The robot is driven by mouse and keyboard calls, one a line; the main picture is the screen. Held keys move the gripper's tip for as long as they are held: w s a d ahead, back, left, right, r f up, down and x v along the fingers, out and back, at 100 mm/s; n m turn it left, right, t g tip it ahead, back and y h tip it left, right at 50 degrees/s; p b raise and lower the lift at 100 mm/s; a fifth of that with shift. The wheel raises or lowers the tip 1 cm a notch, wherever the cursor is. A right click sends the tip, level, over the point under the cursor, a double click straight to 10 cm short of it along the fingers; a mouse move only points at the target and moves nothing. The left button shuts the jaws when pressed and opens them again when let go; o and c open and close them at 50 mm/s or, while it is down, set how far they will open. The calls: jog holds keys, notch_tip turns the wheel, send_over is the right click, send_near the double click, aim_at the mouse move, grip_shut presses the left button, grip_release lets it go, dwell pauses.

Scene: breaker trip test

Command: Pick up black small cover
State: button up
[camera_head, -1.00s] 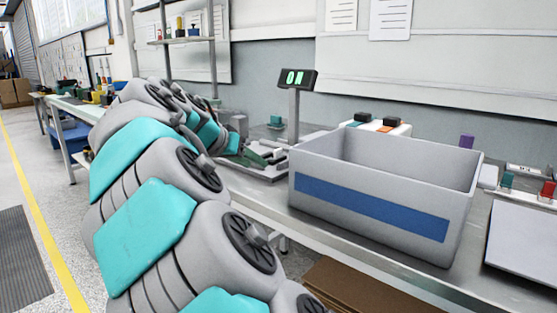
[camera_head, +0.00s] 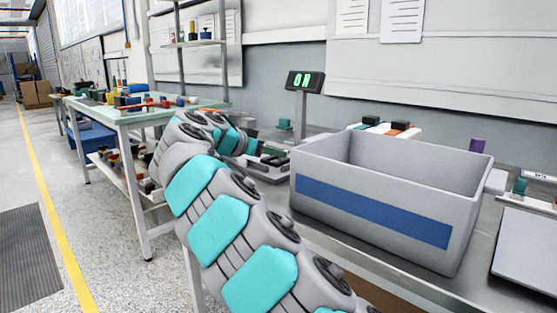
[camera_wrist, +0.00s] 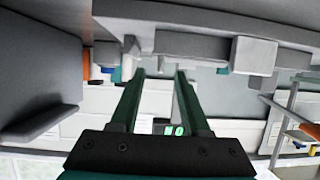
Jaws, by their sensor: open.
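I cannot clearly pick out the black small cover. Small black pieces (camera_head: 371,120) sit on a white block behind the bin in the head view; I cannot tell whether one is the cover. My gripper in the wrist view (camera_wrist: 160,75) is open, its two dark green fingers apart with no object held between them. In the head view my arm reaches to the bench left of the bin, and the fingertips are hard to make out there. The wrist picture appears upside down.
A grey bin (camera_head: 375,211) with a blue stripe stands on the bench close right of my arm. A post with a lit green display (camera_head: 305,81) rises behind. A side table (camera_head: 123,113) with several small parts stands left. A pale panel (camera_head: 527,250) lies right.

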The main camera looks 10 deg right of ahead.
aim_at(281, 161)
jog(key=x, duration=0.4)
jog(key=shift+w+f, duration=0.1)
grip_shut()
dwell(0.5)
